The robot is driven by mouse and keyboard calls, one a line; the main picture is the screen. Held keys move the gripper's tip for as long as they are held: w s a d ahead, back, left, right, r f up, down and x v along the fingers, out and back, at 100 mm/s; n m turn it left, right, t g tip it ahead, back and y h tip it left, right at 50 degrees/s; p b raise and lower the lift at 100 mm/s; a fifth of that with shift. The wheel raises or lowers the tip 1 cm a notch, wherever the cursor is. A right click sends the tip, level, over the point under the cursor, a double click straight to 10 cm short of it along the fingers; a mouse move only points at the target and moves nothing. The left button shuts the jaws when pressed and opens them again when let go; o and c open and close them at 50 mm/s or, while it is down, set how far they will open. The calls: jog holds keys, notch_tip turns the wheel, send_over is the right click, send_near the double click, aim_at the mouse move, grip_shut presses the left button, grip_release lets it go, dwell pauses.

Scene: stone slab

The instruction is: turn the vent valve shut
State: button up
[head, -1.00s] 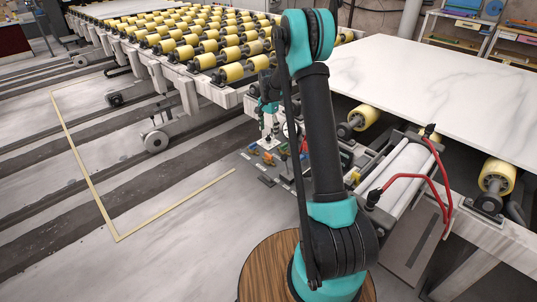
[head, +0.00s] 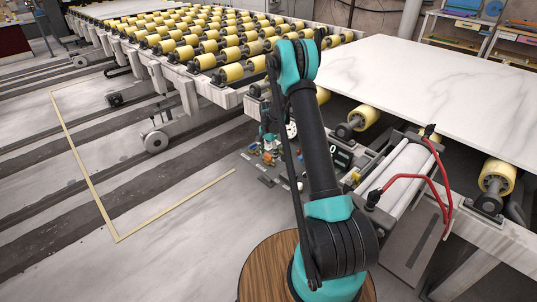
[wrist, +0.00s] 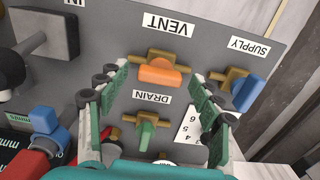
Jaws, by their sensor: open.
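The vent valve (wrist: 163,72) has an orange handle on a brass body, beside the upside-down VENT label (wrist: 168,25) in the wrist view. Its handle lies roughly along the brass body, slightly tilted. My gripper (wrist: 158,76) is open, with one green-padded finger on each side of the orange handle in the picture. I cannot tell whether either finger touches it. In the head view my gripper (head: 268,142) is low over the valve panel (head: 247,158), small and partly hidden by my arm.
A green-handled drain valve (wrist: 146,133) sits between my fingers, nearer the palm. A blue-handled supply valve (wrist: 247,93) is close outside the right finger. A blue and red fitting (wrist: 45,135) stands at the left. The stone slab (head: 430,85) lies behind on yellow rollers.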

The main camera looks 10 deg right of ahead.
jog(key=c, duration=1.2)
jog(key=shift+o, duration=0.2)
jog(key=shift+n, duration=0.3)
jog(key=n, duration=0.3)
jog(key=shift+n, duration=0.3)
jog(key=n, duration=0.4)
jog(key=shift+n, duration=0.3)
jog(key=n, duration=0.9)
